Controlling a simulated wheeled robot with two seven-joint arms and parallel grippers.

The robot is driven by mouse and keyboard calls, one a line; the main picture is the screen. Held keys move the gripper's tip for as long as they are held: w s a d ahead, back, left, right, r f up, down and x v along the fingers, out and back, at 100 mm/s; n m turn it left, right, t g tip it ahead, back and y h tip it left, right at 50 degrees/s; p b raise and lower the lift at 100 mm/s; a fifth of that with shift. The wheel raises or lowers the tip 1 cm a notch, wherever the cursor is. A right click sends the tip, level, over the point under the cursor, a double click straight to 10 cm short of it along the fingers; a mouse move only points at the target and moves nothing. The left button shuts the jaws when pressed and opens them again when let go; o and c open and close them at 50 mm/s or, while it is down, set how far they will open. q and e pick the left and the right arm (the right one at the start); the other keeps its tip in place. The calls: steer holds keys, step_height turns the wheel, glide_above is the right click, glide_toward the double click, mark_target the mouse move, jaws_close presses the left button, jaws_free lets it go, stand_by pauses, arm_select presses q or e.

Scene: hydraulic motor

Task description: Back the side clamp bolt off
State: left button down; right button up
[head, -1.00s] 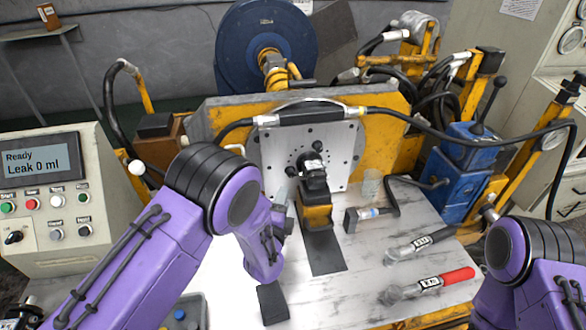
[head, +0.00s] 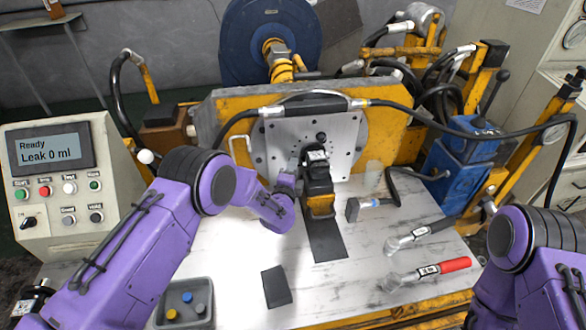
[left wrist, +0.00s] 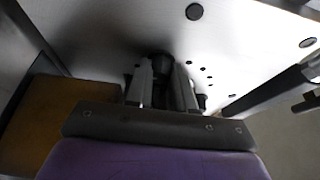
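The black hydraulic motor (head: 318,172) stands upright on a yellow-and-black block (head: 321,206), in front of a grey plate with holes (head: 345,140). My left gripper (head: 288,183) is at the left side of the motor, partly hidden by its own wrist. In the left wrist view its two grey fingers (left wrist: 162,80) stand on either side of a dark round part (left wrist: 161,62), perhaps the side clamp bolt. I cannot tell whether they press on it. In the head view the bolt cannot be made out. My right arm is at the lower right; its gripper is out of view.
Two torque wrenches, one black-handled (head: 418,236) and one red-handled (head: 430,273), lie at the right of the bench. A control box (head: 60,185) reads "Ready, Leak 0 ml". A hose crosses above the plate.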

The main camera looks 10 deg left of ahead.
arm_select(q)
steer(key=n+b, duration=0.1)
steer(key=n+t+b, duration=0.1)
steer(key=b, duration=0.1)
steer(key=n+b, duration=0.2)
steer(key=shift+d+f, duration=0.1)
steer(key=shift+f, duration=0.15)
steer(key=c, duration=1)
jaws_free()
steer(key=shift+o, duration=0.2)
steer(key=shift+t, duration=0.3)
steer(key=shift+s, duration=0.1)
steer(key=s+f+b, duration=0.1)
steer(key=s+b, duration=0.1)
steer(key=s, duration=0.8)
steer(key=shift+s+f, duration=0.15)
steer(key=shift+s, duration=0.05)
